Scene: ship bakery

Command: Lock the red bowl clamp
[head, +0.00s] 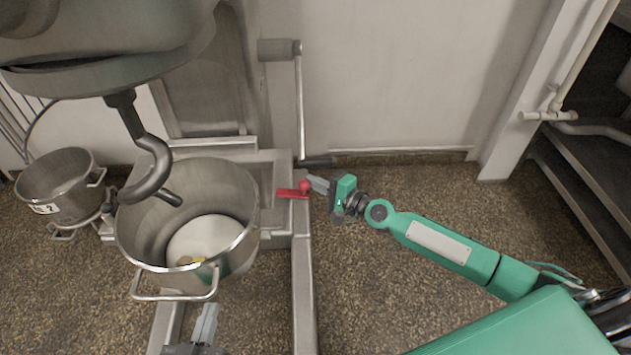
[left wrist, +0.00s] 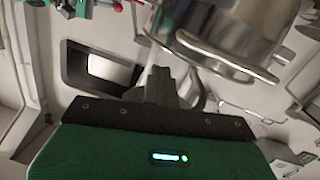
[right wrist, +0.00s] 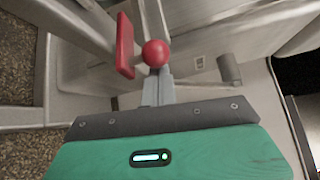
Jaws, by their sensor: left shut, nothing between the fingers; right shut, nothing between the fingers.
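The red bowl clamp (head: 292,191) is a flat red lever with a round red knob, on the right side of the mixer beside the bowl. My right gripper (head: 318,185) is shut, with its fingertips at the knob from the right. In the right wrist view the red ball knob (right wrist: 155,53) is just beyond the shut fingertips (right wrist: 157,80), touching or nearly so, and the red lever plate (right wrist: 125,45) stands left of it. My left gripper (head: 207,318) is shut and empty below the mixing bowl (head: 240,255) front handle. The left wrist view shows its fingers (left wrist: 160,80) below the bowl (left wrist: 235,35).
A dough hook (head: 150,170) hangs over the bowl, which holds something pale and yellow. A crank handle (head: 300,100) stands above the clamp. A second steel bowl (head: 60,185) is at the left.

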